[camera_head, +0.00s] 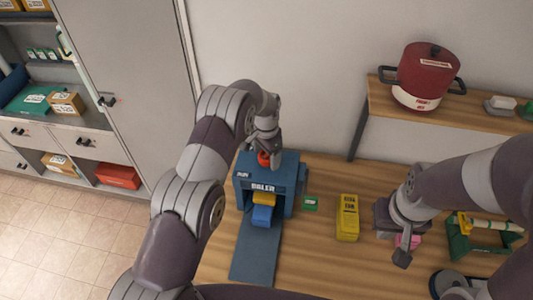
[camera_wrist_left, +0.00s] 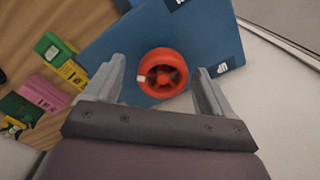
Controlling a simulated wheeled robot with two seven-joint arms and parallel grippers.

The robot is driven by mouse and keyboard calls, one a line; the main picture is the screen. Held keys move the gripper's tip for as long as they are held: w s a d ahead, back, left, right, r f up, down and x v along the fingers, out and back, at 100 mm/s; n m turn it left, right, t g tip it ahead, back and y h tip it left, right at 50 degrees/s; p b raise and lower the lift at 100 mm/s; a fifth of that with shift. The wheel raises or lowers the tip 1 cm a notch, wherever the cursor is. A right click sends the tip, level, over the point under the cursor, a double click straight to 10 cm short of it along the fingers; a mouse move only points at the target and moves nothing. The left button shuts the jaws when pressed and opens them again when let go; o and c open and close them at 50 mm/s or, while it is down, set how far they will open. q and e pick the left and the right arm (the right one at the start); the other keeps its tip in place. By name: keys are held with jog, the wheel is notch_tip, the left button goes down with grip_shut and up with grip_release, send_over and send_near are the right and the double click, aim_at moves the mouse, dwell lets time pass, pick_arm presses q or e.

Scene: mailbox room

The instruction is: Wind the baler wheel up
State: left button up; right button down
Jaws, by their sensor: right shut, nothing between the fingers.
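The blue baler (camera_head: 290,172) stands on the wooden table, with its lettered front toward me. Its red wheel (camera_head: 264,159) is on top, partly hidden by my left gripper (camera_head: 266,148). In the left wrist view the red spoked wheel (camera_wrist_left: 163,73) has a small pale knob at its left side. The left gripper's fingers (camera_wrist_left: 158,80) are apart, one on each side of the wheel, with gaps visible. A yellow block (camera_head: 264,199) and a blue block (camera_head: 262,216) sit at the baler's front opening. My right gripper (camera_head: 402,258) is shut and empty over the table's right side.
A blue ramp (camera_head: 257,254) extends from the baler's front. A yellow box (camera_head: 347,218) and a small green item (camera_head: 310,203) lie to its right. A red pot (camera_head: 424,75) stands on the shelf behind.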

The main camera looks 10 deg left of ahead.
pick_arm(q)
jog(key=c, duration=0.5)
jog(key=shift+w+f, duration=0.25)
jog(key=c, duration=0.4)
pick_arm(e)
jog(key=shift+w+f, duration=0.1)
jog(key=shift+w, duration=0.2)
pick_arm(q)
jog(key=shift+b, duration=0.35)
pick_arm(e)
jog(key=shift+f, duration=0.35)
